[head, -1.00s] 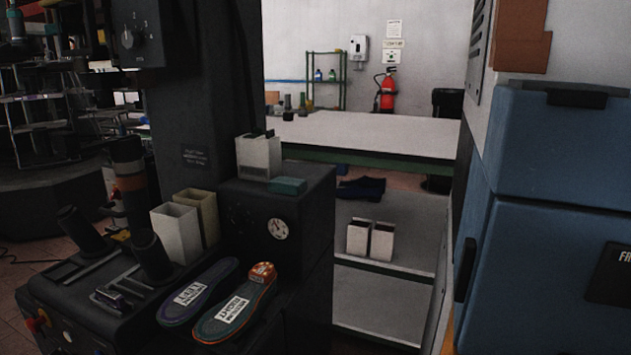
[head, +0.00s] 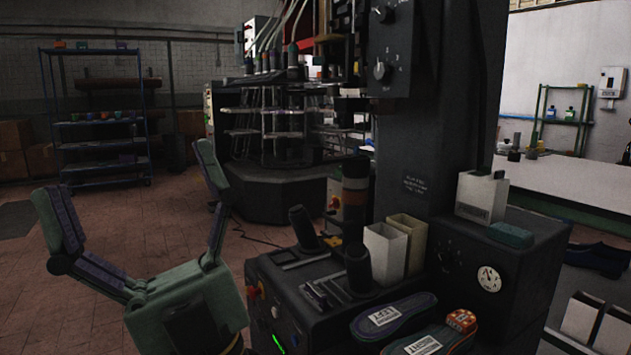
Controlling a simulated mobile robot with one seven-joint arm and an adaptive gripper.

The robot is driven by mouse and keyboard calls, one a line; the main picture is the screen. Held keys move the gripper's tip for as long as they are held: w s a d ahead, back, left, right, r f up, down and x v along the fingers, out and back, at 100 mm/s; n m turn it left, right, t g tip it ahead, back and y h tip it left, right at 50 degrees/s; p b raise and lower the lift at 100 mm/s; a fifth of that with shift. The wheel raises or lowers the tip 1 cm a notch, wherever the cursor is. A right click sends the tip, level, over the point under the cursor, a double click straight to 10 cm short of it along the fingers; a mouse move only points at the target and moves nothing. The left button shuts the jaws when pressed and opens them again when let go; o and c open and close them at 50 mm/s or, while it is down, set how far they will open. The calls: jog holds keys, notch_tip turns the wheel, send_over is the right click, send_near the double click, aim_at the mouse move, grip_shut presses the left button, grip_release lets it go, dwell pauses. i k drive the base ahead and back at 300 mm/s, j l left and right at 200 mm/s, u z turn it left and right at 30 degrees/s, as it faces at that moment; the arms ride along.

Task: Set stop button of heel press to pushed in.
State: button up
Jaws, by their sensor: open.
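The heel press (head: 478,240) is a dark machine filling the right half of the head view. A small red button (head: 252,292), which looks like its stop button, sits at the left end of its low front body, beside my gripper. I cannot tell whether it is pushed in. My gripper (head: 128,180) is at the lower left, with a green body and two widely spread dark-padded fingers pointing up. It is open and empty, to the left of the press. Its body is close to the button in the picture; no contact is visible.
Two dark levers (head: 303,228) and two open boxes (head: 385,250) stand on the press. Two insoles (head: 392,313) lie at its front. A dark round rack machine (head: 275,185) stands behind. Brick floor (head: 100,235) is free at left; a shelf (head: 100,130) stands far back.

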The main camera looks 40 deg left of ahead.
aim_at(252, 293)
jog(key=u, duration=1.25)
jog(key=k+j, duration=0.05)
